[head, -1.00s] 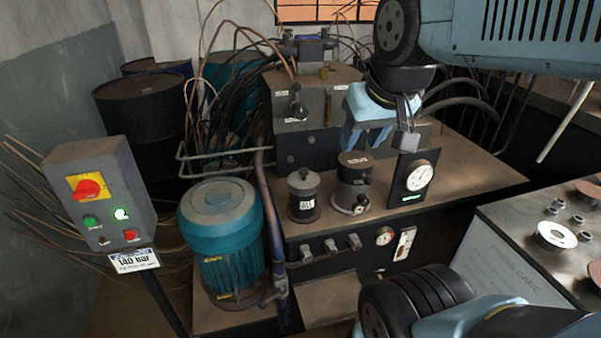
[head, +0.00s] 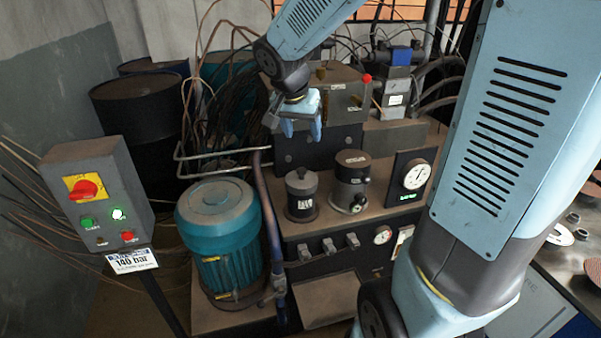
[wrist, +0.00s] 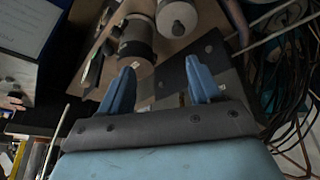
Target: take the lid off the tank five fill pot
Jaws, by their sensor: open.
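A small dark pot (head: 301,203) with a grey knobbed lid (head: 301,181) stands upright on the machine's bench top. Its label is too small to read, so I cannot confirm it is the tank five pot. The lid sits on it. The pot also shows at the top of the wrist view (wrist: 178,16). A taller dark cylinder (head: 351,178) with a small fitting low on its front stands just right of it. My gripper (head: 302,136) is open and empty, fingers down, above and apart from the pot in the head picture; the wrist view shows nothing between the fingers (wrist: 162,64).
A dial gauge panel (head: 413,178) stands right of the cylinder. A valve block (head: 340,98) is behind my gripper. A teal motor (head: 220,235), a bent rail (head: 215,152) and a control box (head: 100,195) are at left. Hoses and cables crowd the back.

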